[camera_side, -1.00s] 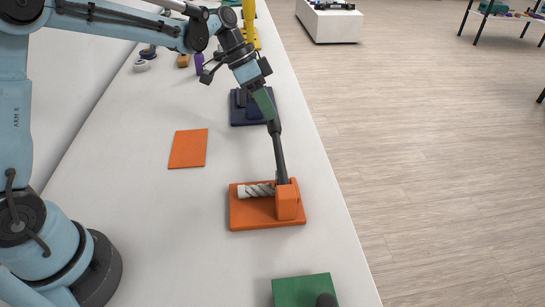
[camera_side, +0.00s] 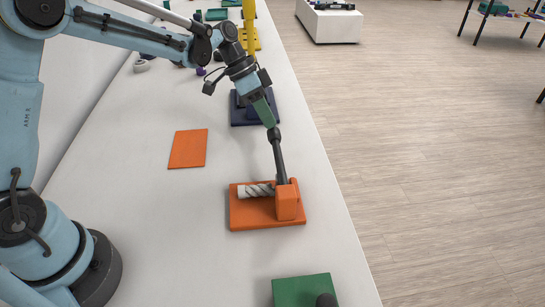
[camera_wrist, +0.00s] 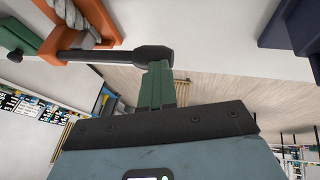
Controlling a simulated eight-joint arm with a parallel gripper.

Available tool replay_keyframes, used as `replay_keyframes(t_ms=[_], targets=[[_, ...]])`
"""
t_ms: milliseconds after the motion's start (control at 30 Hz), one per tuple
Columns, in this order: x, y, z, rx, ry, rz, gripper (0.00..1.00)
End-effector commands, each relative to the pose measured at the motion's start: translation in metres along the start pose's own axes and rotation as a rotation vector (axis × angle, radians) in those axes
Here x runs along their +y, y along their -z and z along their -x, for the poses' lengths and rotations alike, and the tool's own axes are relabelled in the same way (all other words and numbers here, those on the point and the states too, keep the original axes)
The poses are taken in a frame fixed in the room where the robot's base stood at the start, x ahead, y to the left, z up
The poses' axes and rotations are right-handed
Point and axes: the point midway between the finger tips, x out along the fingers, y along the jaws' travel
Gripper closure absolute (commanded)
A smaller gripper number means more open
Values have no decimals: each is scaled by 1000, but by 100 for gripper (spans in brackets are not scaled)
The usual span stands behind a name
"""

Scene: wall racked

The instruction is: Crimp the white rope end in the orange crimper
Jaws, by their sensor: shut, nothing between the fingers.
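The orange crimper (camera_side: 249,216) sits on the bench with its dark lever (camera_side: 280,160) standing up and leaning slightly left. The white rope end (camera_side: 256,190), with grey twisted strands, lies across the crimper, and its right end meets the orange jaw block (camera_side: 288,204). My gripper (camera_side: 271,122) has green fingers and is shut and empty at the lever's upper end. In the wrist view the fingertips (camera_wrist: 159,68) meet the lever's thick dark grip (camera_wrist: 145,54). The crimper (camera_wrist: 62,38) and rope (camera_wrist: 75,22) show at upper left there. The rope's inner end is hidden.
An orange flat mat (camera_side: 188,149) lies to the left. A navy fixture (camera_side: 243,110) stands behind my gripper, with a yellow one (camera_side: 251,38) farther back. A green block (camera_side: 300,290) is in front. The bench's right edge runs close by the crimper.

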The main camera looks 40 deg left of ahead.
Motion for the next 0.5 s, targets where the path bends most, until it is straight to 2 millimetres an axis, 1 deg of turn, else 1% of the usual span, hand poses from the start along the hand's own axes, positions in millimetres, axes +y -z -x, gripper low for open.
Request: replay_keyframes(t_ms=[67,167,300,500], targets=[[0,0,1,-6,7,-6,100],[4,2,13,-4,5,-4,100],[12,9,40,0,2,0,100],[-11,6,80,2,3,4,100]])
